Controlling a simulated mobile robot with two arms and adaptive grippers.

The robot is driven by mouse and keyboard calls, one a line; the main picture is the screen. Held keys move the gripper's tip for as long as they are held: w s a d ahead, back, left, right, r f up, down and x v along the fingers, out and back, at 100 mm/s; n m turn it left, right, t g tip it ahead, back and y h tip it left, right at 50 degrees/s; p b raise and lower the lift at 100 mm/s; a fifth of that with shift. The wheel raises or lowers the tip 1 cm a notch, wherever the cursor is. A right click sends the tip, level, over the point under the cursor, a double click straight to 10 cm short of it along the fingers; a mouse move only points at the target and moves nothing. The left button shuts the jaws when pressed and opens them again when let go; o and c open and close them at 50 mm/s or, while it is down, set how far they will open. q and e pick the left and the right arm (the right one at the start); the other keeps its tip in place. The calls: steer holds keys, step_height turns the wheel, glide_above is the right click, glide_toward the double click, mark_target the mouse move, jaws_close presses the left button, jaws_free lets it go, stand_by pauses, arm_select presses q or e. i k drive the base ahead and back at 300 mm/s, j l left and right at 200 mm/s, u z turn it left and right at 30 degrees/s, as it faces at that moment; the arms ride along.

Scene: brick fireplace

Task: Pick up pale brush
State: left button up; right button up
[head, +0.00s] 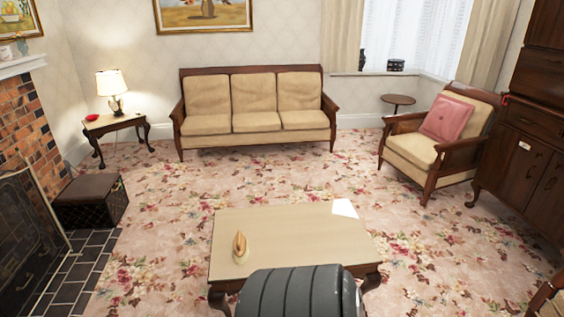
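A small pale tan object (240,247), which looks like the pale brush, stands on the left part of the low coffee table (310,232). It has a brownish, pointed upper part and a paler base; finer detail is too small to tell. Nothing touches it except the tabletop. Neither my left nor my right gripper is in view.
A white sheet (345,208) lies at the table's far right corner. Beyond are a sofa (252,102), an armchair (440,145) with a pink cushion (446,118), and a lamp table (110,123). A dark box (90,203) stands left. Floral carpet (165,250) is clear around the table.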

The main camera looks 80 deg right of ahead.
mark_target(241, 252)
steer(key=z, duration=2.25)
steer(key=i+u, duration=0.15)
steer(key=i, duration=0.25)
